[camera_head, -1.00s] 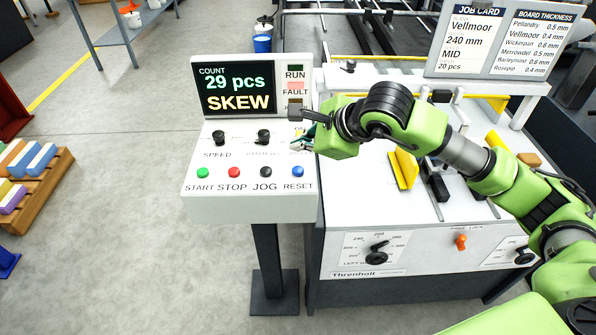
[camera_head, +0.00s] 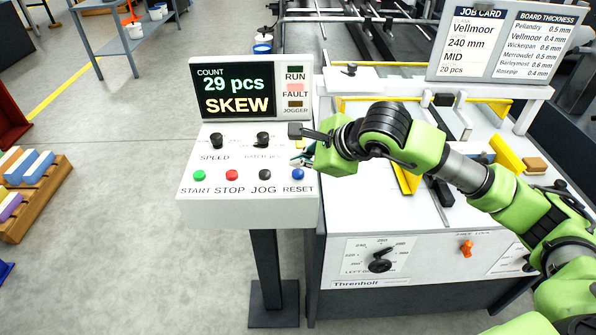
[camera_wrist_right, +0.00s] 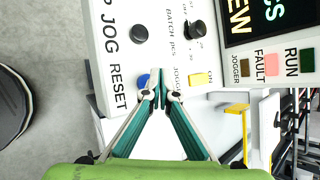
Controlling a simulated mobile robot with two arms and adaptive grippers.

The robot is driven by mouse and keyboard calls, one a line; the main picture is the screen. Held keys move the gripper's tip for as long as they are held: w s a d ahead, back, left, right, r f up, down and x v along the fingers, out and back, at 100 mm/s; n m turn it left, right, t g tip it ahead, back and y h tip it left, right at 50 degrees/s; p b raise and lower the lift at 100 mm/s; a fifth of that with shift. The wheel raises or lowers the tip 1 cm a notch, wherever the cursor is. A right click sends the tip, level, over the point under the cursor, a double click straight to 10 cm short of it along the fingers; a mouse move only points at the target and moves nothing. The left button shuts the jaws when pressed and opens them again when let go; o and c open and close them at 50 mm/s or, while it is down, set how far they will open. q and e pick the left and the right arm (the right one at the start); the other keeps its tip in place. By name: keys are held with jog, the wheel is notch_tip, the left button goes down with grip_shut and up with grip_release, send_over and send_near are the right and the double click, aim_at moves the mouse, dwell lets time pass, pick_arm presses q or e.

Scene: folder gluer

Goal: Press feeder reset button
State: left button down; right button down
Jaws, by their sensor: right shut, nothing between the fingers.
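The blue RESET button (camera_head: 297,174) is at the right end of the button row on the sloped white control panel (camera_head: 245,211). It also shows in the right wrist view (camera_wrist_right: 144,81), partly covered by a fingertip. My right gripper (camera_head: 301,160) is shut and empty, just above and behind the button in the head view. In the right wrist view its joined fingertips (camera_wrist_right: 158,86) are beside the button; I cannot tell whether they touch it. The display (camera_head: 236,91) reads 29 pcs and SKEW, and the FAULT lamp (camera_head: 295,88) is lit pink. My left gripper is not in view.
Green START (camera_head: 200,175), red STOP (camera_head: 232,174) and black JOG (camera_head: 264,174) buttons sit left of RESET. The SPEED (camera_head: 217,140) and batch (camera_head: 263,139) knobs are above them. The feeder table with yellow guides (camera_head: 407,178) lies under my right arm.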

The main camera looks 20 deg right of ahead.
aim_at(300, 174)
dwell(0.8)
jog(key=shift+f+b, duration=0.45)
jog(key=shift+b, duration=0.35)
jog(key=shift+f+b, duration=0.5)
jog(key=shift+b, duration=0.2)
dwell(0.4)
dwell(0.4)
jog(key=shift+r+p, duration=0.35)
jog(key=shift+r, duration=0.55)
jog(key=shift+r, duration=0.15)
jog(key=shift+r+p, duration=1.2)
jog(key=shift+r, duration=1.2)
